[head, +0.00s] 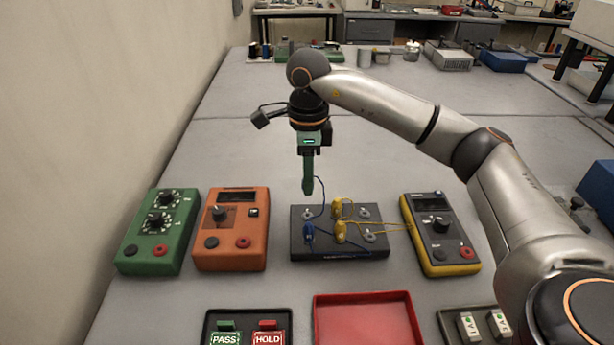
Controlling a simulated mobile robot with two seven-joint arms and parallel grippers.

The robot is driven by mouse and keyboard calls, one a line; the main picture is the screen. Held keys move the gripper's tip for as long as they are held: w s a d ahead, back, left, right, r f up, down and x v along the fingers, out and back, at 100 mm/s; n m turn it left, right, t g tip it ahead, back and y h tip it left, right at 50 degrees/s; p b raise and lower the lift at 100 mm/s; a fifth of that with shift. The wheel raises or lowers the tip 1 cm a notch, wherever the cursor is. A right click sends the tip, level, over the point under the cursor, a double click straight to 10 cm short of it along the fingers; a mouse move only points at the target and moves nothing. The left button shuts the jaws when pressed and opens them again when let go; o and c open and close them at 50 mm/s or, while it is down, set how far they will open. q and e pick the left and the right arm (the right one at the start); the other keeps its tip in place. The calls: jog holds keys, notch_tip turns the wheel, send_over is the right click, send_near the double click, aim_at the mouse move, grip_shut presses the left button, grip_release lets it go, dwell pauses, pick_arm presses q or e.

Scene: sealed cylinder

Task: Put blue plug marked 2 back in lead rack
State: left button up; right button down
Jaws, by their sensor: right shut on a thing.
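My right gripper (308,188) points straight down above the back left part of a black terminal block (325,252). It is shut on a blue plug, which its fingers mostly hide; a blue lead (322,204) runs from the fingertips down to the block. The number on this plug cannot be read. Another blue plug (309,232) stands in the block at the front left, with a blue lead across the front. Two yellow plugs stand in the block, one at the back (337,205) and one in front (341,232). I cannot make out a lead rack for certain. My left gripper is out of view.
A green box with dials (157,245) and an orange meter (232,215) stand left of the block. A yellow-edged meter (440,235), joined by yellow leads, stands right. A red tray (367,320) and a PASS/HOLD tray (247,318) lie in front. The table behind is largely clear.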

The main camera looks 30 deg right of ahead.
jog(key=shift+f, duration=0.2)
notch_tip(320, 180, down, 4)
jog(key=b, duration=0.3)
jog(key=shift+f+b, duration=0.7)
jog(key=shift+b, duration=0.05)
jog(key=shift+p, duration=0.3)
dwell(1.3)
jog(key=shift+f, duration=0.3)
dwell(0.3)
jog(key=c, duration=0.6)
grip_release()
